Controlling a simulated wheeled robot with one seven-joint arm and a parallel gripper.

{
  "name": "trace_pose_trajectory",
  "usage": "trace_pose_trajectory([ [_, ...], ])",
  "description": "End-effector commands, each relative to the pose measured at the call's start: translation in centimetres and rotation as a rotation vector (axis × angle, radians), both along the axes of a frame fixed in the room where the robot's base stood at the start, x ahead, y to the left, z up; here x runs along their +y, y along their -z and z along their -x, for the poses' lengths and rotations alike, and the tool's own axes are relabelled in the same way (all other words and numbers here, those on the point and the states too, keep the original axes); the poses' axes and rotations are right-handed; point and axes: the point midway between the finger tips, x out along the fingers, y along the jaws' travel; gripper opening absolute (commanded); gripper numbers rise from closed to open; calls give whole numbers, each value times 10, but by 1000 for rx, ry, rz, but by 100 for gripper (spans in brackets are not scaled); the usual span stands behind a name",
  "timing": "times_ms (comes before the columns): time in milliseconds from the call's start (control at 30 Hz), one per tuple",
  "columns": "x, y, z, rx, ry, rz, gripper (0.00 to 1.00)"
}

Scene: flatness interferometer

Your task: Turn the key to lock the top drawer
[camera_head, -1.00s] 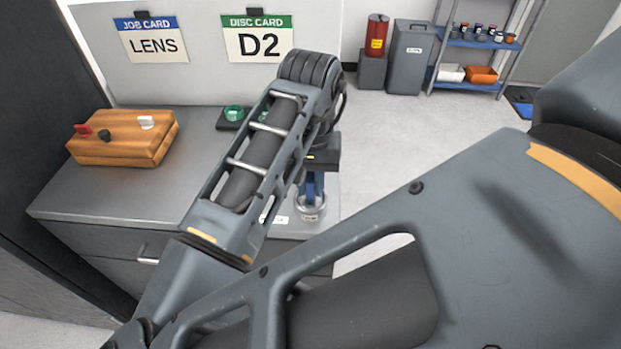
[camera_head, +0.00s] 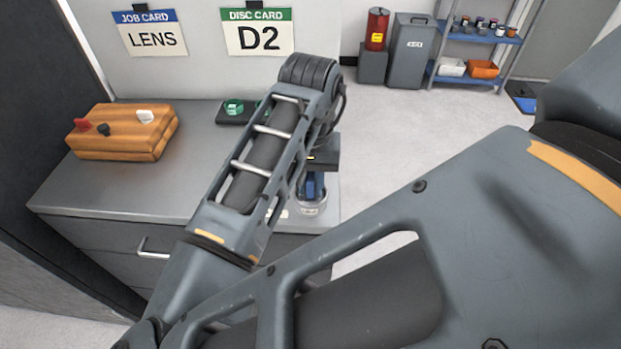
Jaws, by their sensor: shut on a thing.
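The top drawer (camera_head: 108,238) is the upper front of the grey cabinet. It looks closed, with a metal bar handle (camera_head: 152,250) on its front. My gripper (camera_head: 312,190), with blue fingers, points down at the right front of the cabinet top, right over a round silvery collar (camera_head: 312,209) with a small label. The fingers are shut. The key itself is hidden between or behind them, and I cannot make out its angle.
A wooden block (camera_head: 122,143) with red, black and white knobs sits on the cabinet top (camera_head: 185,170) at left. A dark tray with green pieces (camera_head: 234,108) lies behind my arm. Job and disc cards (camera_head: 258,38) hang behind. A bin and shelf stand farther back on open floor.

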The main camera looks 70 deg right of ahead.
Motion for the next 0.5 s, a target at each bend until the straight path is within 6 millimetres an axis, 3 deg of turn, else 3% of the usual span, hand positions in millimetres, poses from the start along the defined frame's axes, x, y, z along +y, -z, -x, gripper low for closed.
trace_pose_trajectory([
  [167,0,0,0,1,-13,1,0],
  [500,0,0,0,2,-294,1,0],
])
